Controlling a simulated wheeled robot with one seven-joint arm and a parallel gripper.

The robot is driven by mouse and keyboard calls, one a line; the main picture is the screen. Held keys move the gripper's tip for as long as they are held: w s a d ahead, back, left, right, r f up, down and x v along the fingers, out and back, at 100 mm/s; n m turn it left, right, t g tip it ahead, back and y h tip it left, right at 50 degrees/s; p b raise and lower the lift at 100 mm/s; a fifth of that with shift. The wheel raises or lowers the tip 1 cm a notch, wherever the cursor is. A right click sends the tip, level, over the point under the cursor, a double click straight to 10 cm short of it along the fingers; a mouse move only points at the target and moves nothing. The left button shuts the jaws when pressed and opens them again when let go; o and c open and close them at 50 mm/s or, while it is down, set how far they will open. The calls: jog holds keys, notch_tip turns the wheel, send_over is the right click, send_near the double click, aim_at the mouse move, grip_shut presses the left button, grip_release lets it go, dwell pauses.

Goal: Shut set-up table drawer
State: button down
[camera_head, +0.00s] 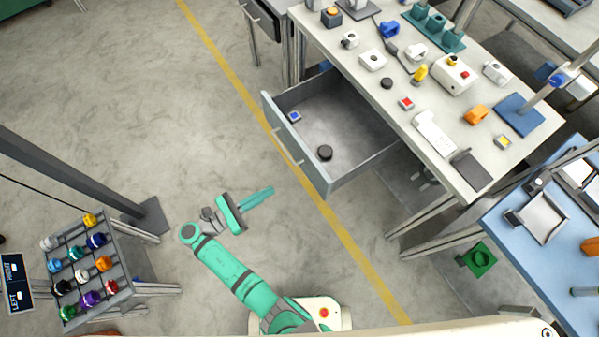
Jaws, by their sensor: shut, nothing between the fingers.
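The set-up table (330,47) stands at the upper right with several small parts on its white top. Its grey drawer (352,118) is pulled well out toward the left, over the floor. A small blue part (295,117) and a round black part (325,153) lie inside the drawer. Two bar handles show on the drawer front (291,146). My gripper (271,190) is shut and empty, to the lower left of the drawer front and apart from it, with its teal fingers pointing right.
A rack (124,250) with several coloured caps stands at the lower left, beside a dark post (60,167). A blue table (520,245) is at the lower right. A green part (481,260) lies below. Floor left of the drawer is clear, crossed by a yellow line (235,80).

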aim_at(309, 168)
jog(key=x, duration=1.3)
jog(key=shift+w+d, duration=0.15)
jog(key=shift+w, duration=0.1)
jog(key=shift+s, duration=0.1)
